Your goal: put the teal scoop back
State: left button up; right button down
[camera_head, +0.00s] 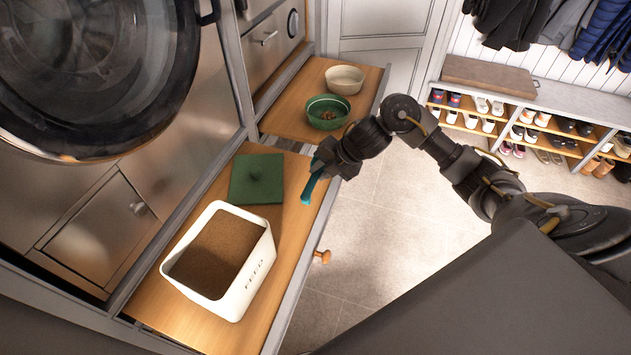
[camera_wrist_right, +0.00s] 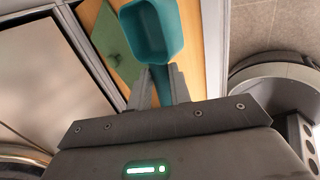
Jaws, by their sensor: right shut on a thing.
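The teal scoop (camera_head: 311,186) is held by my right gripper (camera_head: 325,162) above the right edge of the nearer pull-out board. In the right wrist view the scoop (camera_wrist_right: 152,32) shows its hollow, empty-looking bowl, and its handle sits between the two fingers of my right gripper (camera_wrist_right: 158,88). The white feed bin (camera_head: 257,275) stands uncovered on the nearer board, filled with brown feed. The green square lid (camera_head: 257,180) lies flat on the board behind the bin. The scoop is to the right of the lid and apart from the bin. My left gripper is out of view.
A farther pull-out board (camera_head: 285,119) carries a green bowl (camera_head: 327,112) with some brown pieces and a cream bowl (camera_head: 345,79). The nearer board (camera_head: 180,317) has a wooden knob (camera_head: 322,257) at its front. A washer-like door stands left. Tiled floor is clear on the right, before the shoe bench.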

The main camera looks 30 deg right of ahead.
aim_at(315, 181)
jog(key=shift+w+a+f, duration=0.1)
jog(key=shift+a+f, duration=0.2)
jog(key=shift+f, duration=0.05)
jog(key=shift+a+f, duration=0.3)
jog(key=shift+f, duration=0.05)
jog(key=shift+w+a+f, duration=0.1)
jog(key=shift+f, duration=0.55)
jog(key=shift+w+a+f, duration=0.1)
jog(key=shift+f, duration=0.5)
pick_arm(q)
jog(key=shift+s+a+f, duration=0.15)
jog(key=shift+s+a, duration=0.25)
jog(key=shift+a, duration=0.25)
pick_arm(e)
jog(key=shift+f, duration=0.45)
jog(key=shift+f, duration=0.2)
jog(key=c, duration=1.3)
grip_release()
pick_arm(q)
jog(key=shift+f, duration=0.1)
